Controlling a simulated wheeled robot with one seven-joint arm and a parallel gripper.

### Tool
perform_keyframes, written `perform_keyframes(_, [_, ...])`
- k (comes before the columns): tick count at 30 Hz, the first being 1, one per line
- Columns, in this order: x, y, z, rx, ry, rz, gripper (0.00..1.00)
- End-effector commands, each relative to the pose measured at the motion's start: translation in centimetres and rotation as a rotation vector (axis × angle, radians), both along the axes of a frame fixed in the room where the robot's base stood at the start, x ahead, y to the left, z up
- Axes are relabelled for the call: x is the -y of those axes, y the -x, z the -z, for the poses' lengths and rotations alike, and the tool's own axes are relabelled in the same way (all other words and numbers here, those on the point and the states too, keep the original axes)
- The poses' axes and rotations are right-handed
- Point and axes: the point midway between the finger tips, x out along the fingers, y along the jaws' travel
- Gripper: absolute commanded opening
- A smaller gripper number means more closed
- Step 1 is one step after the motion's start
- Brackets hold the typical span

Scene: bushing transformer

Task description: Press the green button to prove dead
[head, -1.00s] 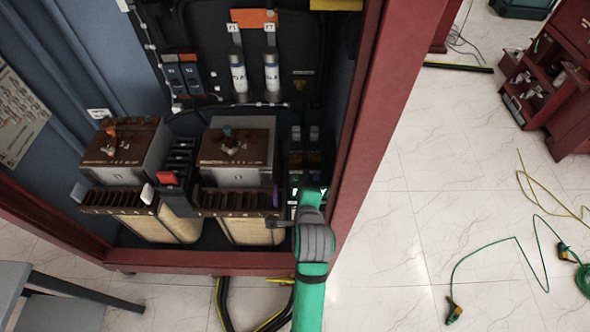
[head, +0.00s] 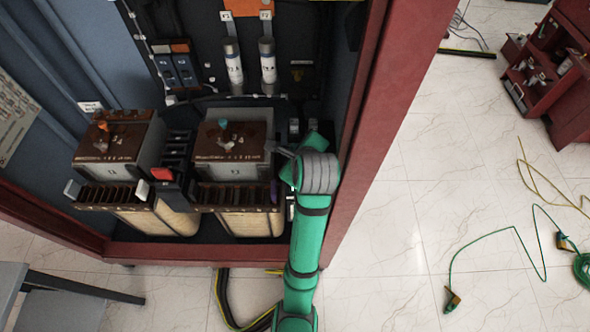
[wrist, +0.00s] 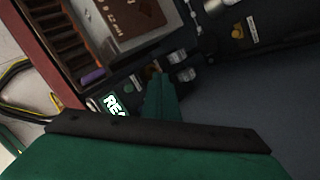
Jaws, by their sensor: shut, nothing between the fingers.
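A lit panel (wrist: 116,105) with partly visible letters "REA" glows white-green in the wrist view, left of my gripper. My gripper (wrist: 160,82) is shut and empty, its green fingers pointing into the cabinet. Small cylindrical parts (wrist: 182,66) sit close to the right of the fingertips. I cannot tell whether the fingertips touch anything.
The red cabinet frame (head: 372,130) stands close on the right of my arm. Two brown-topped transformers (head: 232,143) stand to the left, with two labelled cylinders (head: 267,62) behind. Black and yellow cables (head: 230,300) lie below. A red tool cart (head: 560,60) stands far right.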

Motion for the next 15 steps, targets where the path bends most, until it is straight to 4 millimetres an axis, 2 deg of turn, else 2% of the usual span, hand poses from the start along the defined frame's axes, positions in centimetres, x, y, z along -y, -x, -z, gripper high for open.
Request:
perform_keyframes(8, [0.0, 0.1, 1.6, -0.002, 0.001, -0.001, 0.0])
perform_keyframes(15, [0.4, 0.1, 4.6, -0.003, 0.001, 0.006, 0.0])
